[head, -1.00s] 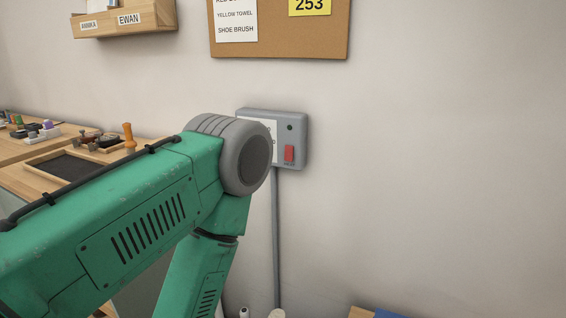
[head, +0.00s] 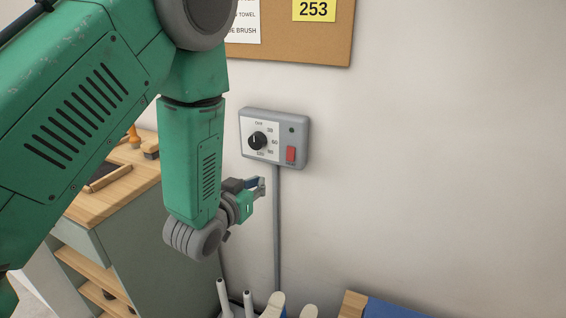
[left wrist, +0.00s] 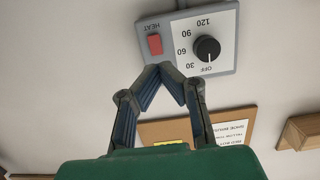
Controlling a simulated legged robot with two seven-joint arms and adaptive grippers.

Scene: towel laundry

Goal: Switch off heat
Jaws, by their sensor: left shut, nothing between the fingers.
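A grey control box (head: 274,112) is mounted on the wall. It carries a black dial (head: 257,140) marked OFF, 30, 60, 90, 120 and a red switch (head: 290,154). In the left wrist view the box appears upside down, with the red switch (left wrist: 155,44) labelled HEAT and the dial (left wrist: 207,48), whose white mark appears to point toward OFF. My left gripper (head: 261,187) is shut and empty, just below the box in the head view. Its closed fingertips (left wrist: 166,68) show near the box edge by the switch; contact is not clear. My right gripper is not in view.
A grey conduit (head: 277,230) runs down from the box. A corkboard (head: 290,45) hangs above. A wooden-topped cabinet (head: 105,185) stands at left. White and pale rod-like items (head: 222,297) and a blue item (head: 390,308) lie below. The wall at right is clear.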

